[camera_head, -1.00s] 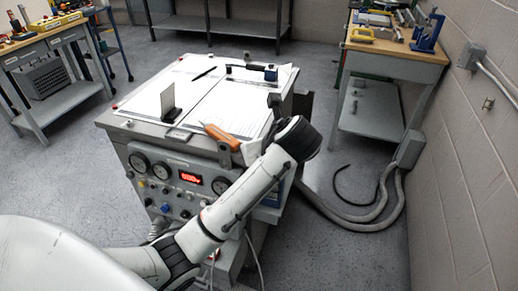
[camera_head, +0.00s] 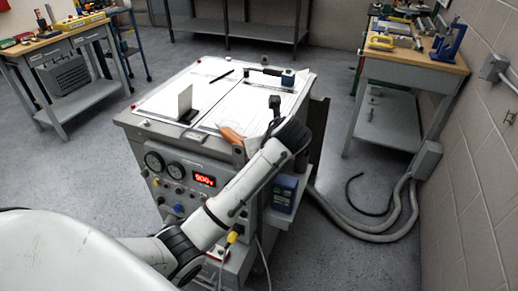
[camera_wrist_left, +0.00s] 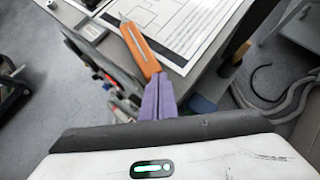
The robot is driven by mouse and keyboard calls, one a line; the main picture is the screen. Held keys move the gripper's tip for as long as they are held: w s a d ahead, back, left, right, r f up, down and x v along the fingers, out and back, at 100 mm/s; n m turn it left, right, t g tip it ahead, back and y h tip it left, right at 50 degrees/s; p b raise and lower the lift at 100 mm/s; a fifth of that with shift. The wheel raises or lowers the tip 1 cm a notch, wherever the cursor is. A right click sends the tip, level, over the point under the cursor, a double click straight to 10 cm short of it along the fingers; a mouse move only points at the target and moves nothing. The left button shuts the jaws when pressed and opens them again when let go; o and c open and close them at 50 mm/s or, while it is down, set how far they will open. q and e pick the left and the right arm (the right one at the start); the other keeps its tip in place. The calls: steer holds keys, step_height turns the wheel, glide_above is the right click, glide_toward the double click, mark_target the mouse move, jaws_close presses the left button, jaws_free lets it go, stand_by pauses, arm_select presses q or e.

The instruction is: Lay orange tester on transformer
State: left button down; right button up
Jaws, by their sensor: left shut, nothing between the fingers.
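The orange tester (camera_head: 232,134) lies at the near edge of the top of a grey cabinet (camera_head: 135,120) with gauges and a red display, apparently the transformer. My left wrist partly covers the tester in the head view. In the left wrist view the tester (camera_wrist_left: 140,48) points away with a thin tip at its far end. My left gripper's purple fingers (camera_wrist_left: 158,98) are shut and empty, their tips at or very near the tester's near end. I cannot tell whether they touch. My right gripper is out of view.
White diagram sheets (camera_head: 262,100), a pen (camera_head: 222,75) and an upright pale plate (camera_head: 185,102) are on the cabinet top. Hoses (camera_head: 375,228) run along the floor at right. Workbenches with tools stand at the left (camera_head: 55,50) and right (camera_head: 385,55).

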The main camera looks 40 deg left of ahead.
arm_select(q)
steer(key=a, duration=0.1)
steer(key=w+a, duration=0.1)
steer(key=shift+w+a, duration=0.25)
steer(key=shift+a, duration=0.05)
steer(key=shift+d, duration=0.2)
steer(key=shift+s+d, duration=0.2)
steer(key=shift+d, duration=0.1)
steer(key=d, duration=0.1)
steer(key=s+d, duration=0.1)
steer(key=d, duration=0.1)
steer(key=shift+s, duration=0.25)
steer(key=v, duration=0.9)
steer(key=shift+s+r, duration=0.25)
steer(key=shift+r, duration=0.1)
steer(key=shift+d, duration=0.1)
